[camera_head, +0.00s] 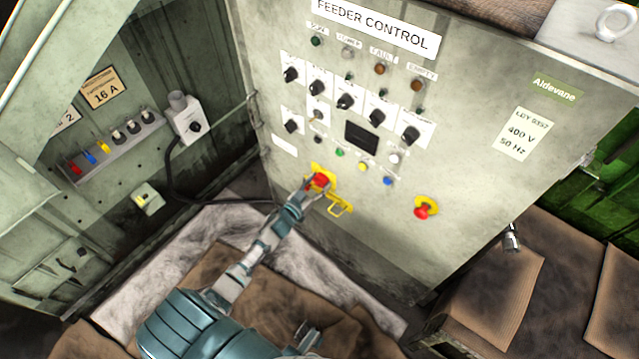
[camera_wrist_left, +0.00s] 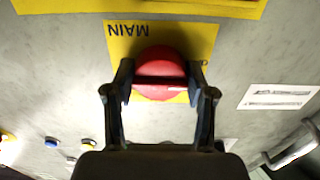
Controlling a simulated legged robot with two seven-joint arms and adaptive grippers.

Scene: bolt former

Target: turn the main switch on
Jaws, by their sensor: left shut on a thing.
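The main switch is a round red knob (camera_wrist_left: 158,75) on a yellow plate (camera_wrist_left: 119,40) marked MAIN, upside down in the wrist view. A raised bar crosses the knob, level in that view, with a pale line toward the right. My left gripper (camera_wrist_left: 160,82) is shut on the knob, one finger on each side. In the head view the red knob (camera_head: 319,180) is partly hidden by my left gripper (camera_head: 314,188). A small grey part at the bottom edge may be my right gripper (camera_head: 306,336); its fingers are not clear.
The feeder control panel (camera_head: 465,120) carries several black knobs, lamps and buttons. A red emergency button (camera_head: 424,209) on yellow sits right of the switch. A yellow hasp (camera_head: 338,206) is just below it. An open cabinet (camera_head: 75,190) stands left; brown crates (camera_head: 495,275) stand right.

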